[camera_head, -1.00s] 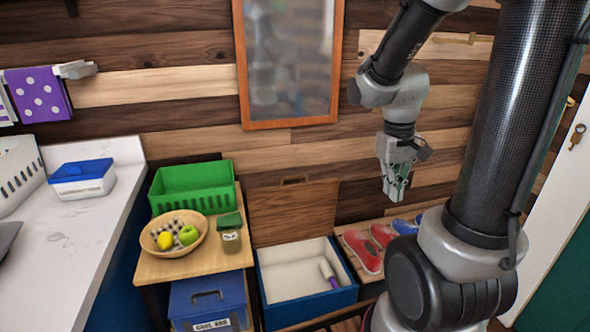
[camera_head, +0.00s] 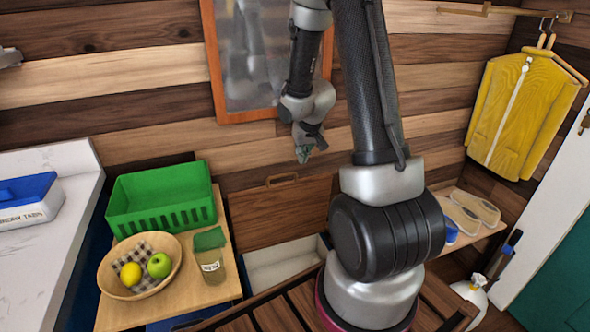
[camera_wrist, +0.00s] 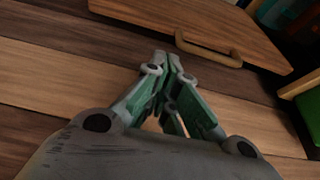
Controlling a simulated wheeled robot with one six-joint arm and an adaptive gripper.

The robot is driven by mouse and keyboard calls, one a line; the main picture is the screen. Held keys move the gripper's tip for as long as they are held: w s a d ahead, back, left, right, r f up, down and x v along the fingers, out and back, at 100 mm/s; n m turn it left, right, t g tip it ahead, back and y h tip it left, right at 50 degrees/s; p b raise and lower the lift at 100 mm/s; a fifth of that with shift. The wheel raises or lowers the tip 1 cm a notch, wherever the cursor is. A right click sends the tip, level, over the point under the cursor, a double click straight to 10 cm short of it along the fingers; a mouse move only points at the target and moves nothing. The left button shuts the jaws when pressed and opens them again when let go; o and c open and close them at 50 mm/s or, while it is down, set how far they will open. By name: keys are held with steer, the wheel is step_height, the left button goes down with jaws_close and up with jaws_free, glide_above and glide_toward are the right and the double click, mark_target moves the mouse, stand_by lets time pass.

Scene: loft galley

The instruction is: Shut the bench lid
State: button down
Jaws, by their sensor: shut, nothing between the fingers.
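The bench lid (camera_head: 285,215) is a brown wooden panel that stands raised against the plank wall, with a handle (camera_head: 282,180) at its top edge. Below it the bench box (camera_head: 285,264) is open, showing a pale interior; my arm hides its right part. My gripper (camera_head: 303,156) is shut and empty, above the lid's handle and a little to its right in the head view. In the wrist view, the lid (camera_wrist: 180,18) and its handle (camera_wrist: 208,50) lie beyond my closed fingertips (camera_wrist: 165,60), with a visible gap.
A side table (camera_head: 225,283) at left holds a green crate (camera_head: 160,200), a fruit bowl (camera_head: 112,283) and a jar (camera_head: 211,262). A slatted wooden surface (camera_head: 270,318) lies in front. A shoe shelf (camera_head: 480,228) and yellow jacket (camera_head: 520,115) are at right.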

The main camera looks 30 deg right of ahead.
steer(key=x, duration=0.9)
steer(key=shift+f, duration=0.3)
